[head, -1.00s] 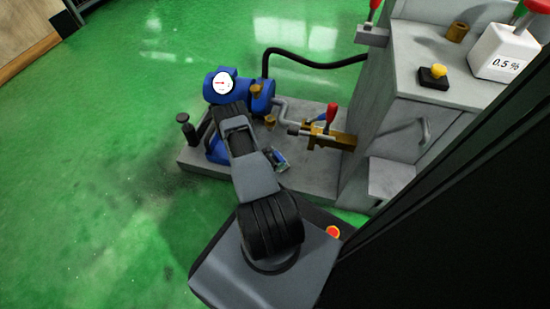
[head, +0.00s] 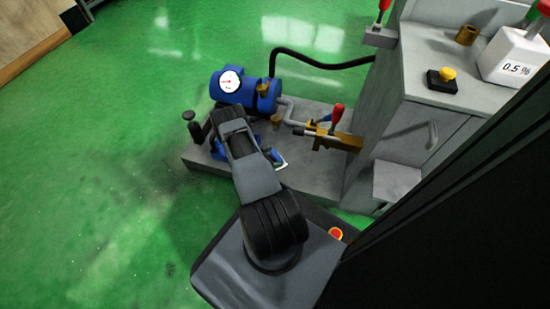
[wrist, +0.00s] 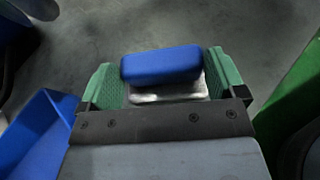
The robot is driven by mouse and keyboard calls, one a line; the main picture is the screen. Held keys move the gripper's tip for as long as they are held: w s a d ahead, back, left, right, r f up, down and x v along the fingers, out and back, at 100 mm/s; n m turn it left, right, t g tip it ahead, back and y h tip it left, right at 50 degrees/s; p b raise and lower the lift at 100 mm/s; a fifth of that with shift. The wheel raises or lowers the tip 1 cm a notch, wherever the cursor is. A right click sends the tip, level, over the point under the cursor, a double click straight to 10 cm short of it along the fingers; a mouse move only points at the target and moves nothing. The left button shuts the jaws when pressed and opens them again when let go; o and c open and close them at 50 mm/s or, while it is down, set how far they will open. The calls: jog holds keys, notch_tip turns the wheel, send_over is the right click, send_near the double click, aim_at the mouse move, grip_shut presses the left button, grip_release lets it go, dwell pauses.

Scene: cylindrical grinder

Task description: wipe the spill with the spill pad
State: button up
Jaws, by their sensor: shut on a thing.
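In the wrist view a blue block, apparently the spill pad (wrist: 162,65), sits between the two green fingers of my gripper (wrist: 163,80). My gripper is shut on it. A shiny silvery-white surface shows just below the blue block; I cannot tell whether it is part of the pad. A grey surface lies beyond it. In the head view my arm hides the gripper and most of the pad. I cannot make out the spill with certainty; a dark speckled patch (head: 160,188) shows on the green floor left of the grey plinth.
A blue open tray (wrist: 45,130) is at left in the wrist view. The grey machine (head: 400,130) stands right.

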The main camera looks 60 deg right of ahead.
aim_at(279, 159)
jog(key=shift+w+a+f, duration=0.1)
jog(key=shift+w+a, duration=0.2)
jog(key=shift+w, duration=0.6)
jog(key=shift+w+a+f, duration=0.1)
jog(key=shift+w+a, duration=0.2)
jog(key=shift+w, duration=0.6)
jog(key=shift+w+a+r, duration=0.1)
jog(key=shift+w+a, duration=0.15)
jog(key=shift+w, duration=0.55)
jog(key=shift+w+a+r, duration=0.1)
jog(key=shift+w+a, duration=0.15)
jog(key=shift+w, duration=0.55)
